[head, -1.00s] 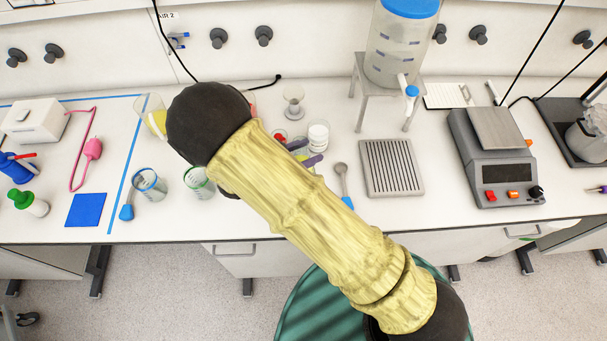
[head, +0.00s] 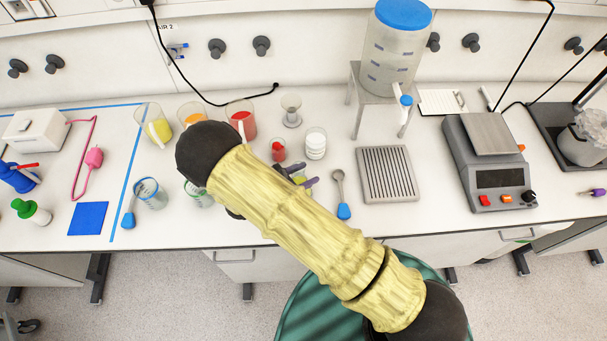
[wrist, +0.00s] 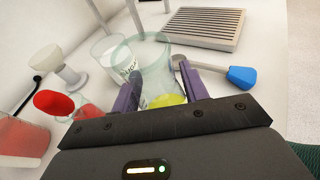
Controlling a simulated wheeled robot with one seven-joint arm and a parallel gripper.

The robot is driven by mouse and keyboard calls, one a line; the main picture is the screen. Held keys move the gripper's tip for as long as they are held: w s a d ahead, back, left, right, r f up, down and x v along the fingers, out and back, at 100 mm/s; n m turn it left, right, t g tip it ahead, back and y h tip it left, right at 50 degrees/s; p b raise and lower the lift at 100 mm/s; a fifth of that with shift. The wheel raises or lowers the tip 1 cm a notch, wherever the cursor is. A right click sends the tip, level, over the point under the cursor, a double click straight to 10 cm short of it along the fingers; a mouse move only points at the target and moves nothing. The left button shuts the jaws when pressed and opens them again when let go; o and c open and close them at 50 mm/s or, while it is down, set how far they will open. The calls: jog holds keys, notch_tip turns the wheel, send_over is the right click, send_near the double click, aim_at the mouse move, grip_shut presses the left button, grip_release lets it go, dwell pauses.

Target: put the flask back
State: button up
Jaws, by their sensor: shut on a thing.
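The flask is a clear glass vessel with yellow liquid at the bottom. In the wrist view the flask (wrist: 150,62) stands between the two purple fingers of my gripper (wrist: 158,88), which is shut on it. In the head view my gripper (head: 302,181) is near the front middle of the bench, and my arm hides most of the flask. Only a bit of yellow shows beside the fingers there. I cannot tell whether the flask's base touches the bench.
Close by are a white-filled jar (head: 316,145), a small red container (head: 278,151), a blue-handled spoon (head: 341,196) and a slotted tray (head: 387,175). Juice beakers, including a red one (head: 241,119), stand behind. A dispenser on a stand (head: 355,88) and a scale (head: 495,165) are right.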

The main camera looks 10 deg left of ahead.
jog(key=shift+f, duration=0.65)
jog(key=o, duration=1.2)
jog(key=shift+f, duration=0.1)
jog(key=b+v, duration=0.4)
jog(key=v, duration=0.8)
